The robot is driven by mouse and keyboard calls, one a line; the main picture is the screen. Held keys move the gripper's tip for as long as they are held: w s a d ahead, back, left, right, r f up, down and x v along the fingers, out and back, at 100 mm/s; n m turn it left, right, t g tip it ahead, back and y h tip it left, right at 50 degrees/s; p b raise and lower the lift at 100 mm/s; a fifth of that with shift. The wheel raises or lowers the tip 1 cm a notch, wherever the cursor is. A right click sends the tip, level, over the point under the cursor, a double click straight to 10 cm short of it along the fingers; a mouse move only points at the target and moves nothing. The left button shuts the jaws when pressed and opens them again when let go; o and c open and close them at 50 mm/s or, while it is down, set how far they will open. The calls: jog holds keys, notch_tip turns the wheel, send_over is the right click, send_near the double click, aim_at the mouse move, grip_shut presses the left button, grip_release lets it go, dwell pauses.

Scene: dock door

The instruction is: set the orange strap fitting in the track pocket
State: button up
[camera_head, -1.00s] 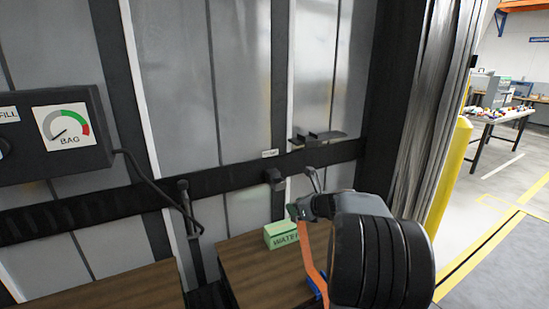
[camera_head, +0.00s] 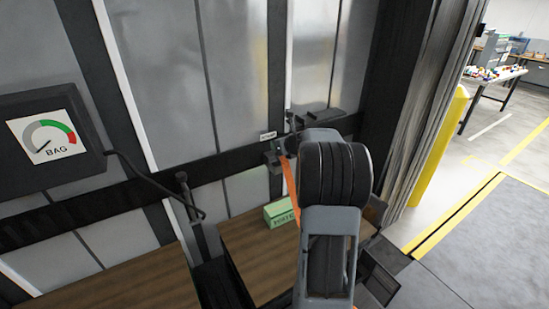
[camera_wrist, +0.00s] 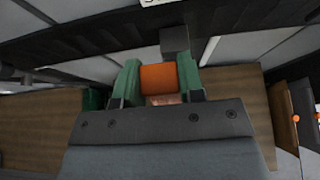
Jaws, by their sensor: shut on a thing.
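The orange strap fitting (camera_wrist: 159,79) sits between the two green fingers of my gripper (camera_wrist: 160,82) in the wrist view, and the gripper is shut on it. In the head view the orange strap (camera_head: 289,182) hangs down beside my arm; the fitting and fingertips are mostly hidden there. A dark track (camera_head: 225,166) runs across the wall, with a small dark block (camera_head: 272,160) on it below a white label. In the wrist view a grey block (camera_wrist: 174,40) lies just beyond the fitting. I cannot tell whether they touch, and the pocket opening is not visible.
A green box (camera_head: 278,213) stands on the wooden surface (camera_head: 248,250) below the track. A dark bracket (camera_head: 328,117) sits right of the label. A gauge panel (camera_head: 45,140) with a cable is at left. A yellow post (camera_head: 440,145) and open floor are at right.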

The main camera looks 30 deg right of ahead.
aim_at(277, 157)
jog(key=w+f, duration=0.1)
jog(key=f, duration=0.1)
jog(key=w+d+f, duration=0.1)
jog(key=w+f, duration=0.1)
jog(key=w+d+f, duration=0.1)
jog(key=f, duration=0.1)
jog(key=shift+w, duration=0.25)
jog(key=shift+f+b, duration=0.5)
jog(key=shift+f, duration=0.95)
